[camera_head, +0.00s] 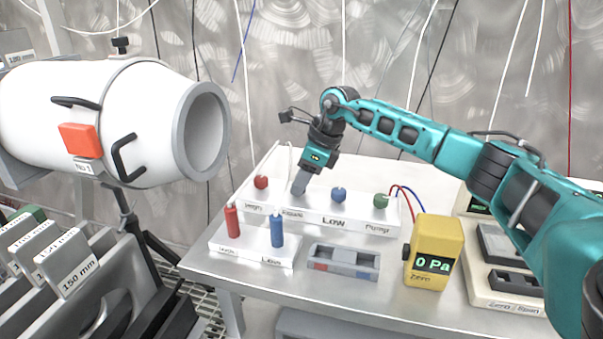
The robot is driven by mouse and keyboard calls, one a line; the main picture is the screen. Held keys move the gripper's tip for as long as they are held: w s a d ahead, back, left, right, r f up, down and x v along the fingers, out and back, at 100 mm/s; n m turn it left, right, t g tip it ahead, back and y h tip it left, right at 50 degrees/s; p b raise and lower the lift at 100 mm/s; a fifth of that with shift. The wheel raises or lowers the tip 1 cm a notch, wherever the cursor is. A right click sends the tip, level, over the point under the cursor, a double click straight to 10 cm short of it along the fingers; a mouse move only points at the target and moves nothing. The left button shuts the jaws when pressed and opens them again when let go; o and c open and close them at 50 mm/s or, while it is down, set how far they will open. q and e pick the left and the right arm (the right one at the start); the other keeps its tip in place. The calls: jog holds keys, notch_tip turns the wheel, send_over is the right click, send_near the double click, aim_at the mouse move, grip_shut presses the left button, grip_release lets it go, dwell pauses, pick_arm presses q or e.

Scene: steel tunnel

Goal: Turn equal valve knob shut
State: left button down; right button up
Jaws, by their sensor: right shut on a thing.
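The white valve block (365,224) stands on the grey table. It carries a red knob (261,182) on the left, a blue knob (338,194) above the "Low" label and a green knob (381,200) on the right. My right gripper (299,187) comes down from above at the spot between the red and blue knobs, above a small label that is hard to read. How far the knob is turned cannot be seen. My left gripper is not in view.
In front stand a smaller white block (252,250) with red and blue posts, a grey tray (343,262) and a yellow gauge (433,252) reading 0 Pa. A white cylinder (120,120) juts in from the left. A beige device (500,290) stands at the right.

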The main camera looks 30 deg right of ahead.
jog(key=n, duration=0.2)
jog(key=shift+w+r+n+g+y+p, duration=0.1)
jog(key=shift+n+g+y+p, duration=0.2)
jog(key=shift+g+y, duration=0.1)
jog(key=shift+w+d+n+g, duration=0.1)
jog(key=shift+n+g, duration=0.4)
jog(key=shift+n, duration=1.1)
jog(key=o, duration=1)
jog(key=shift+o, duration=0.2)
jog(key=p+v, duration=0.1)
jog(key=v, duration=1.1)
jog(key=shift+d+r+p, duration=0.3)
jog(key=shift+d+p, duration=0.05)
jog(key=shift+p, duration=0.05)
